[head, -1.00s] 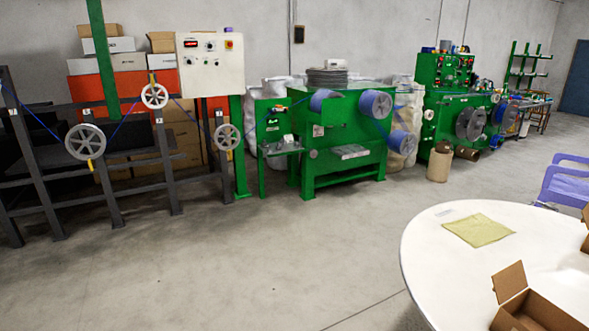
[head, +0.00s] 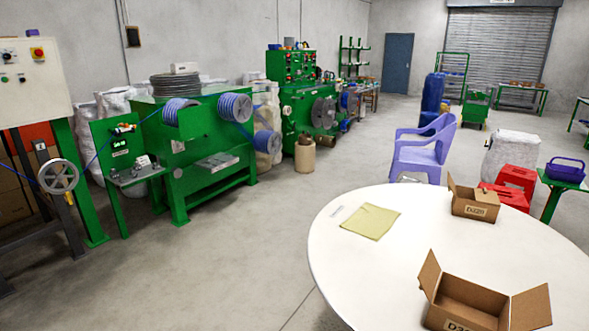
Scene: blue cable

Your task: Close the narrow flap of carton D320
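Two open brown cartons stand on the round white table (head: 370,262). The near carton (head: 470,298) is at the bottom edge of the head view, with one flap (head: 430,274) standing up at its left and another (head: 531,308) raised at its right. Its label is partly cut off. The far carton (head: 475,207) is smaller in view, with a flap up at its left. Its label starts with D3, and the last digits are too small to be sure of. Which carton is D320 I cannot tell for certain. Neither of my grippers is in view.
A yellow sheet (head: 371,221) lies on the table left of the far carton. A purple chair (head: 424,150) stands behind the table. Red stools (head: 513,183) are beyond its far right side. Green machines (head: 195,150) line the wall. Grey floor left of the table is clear.

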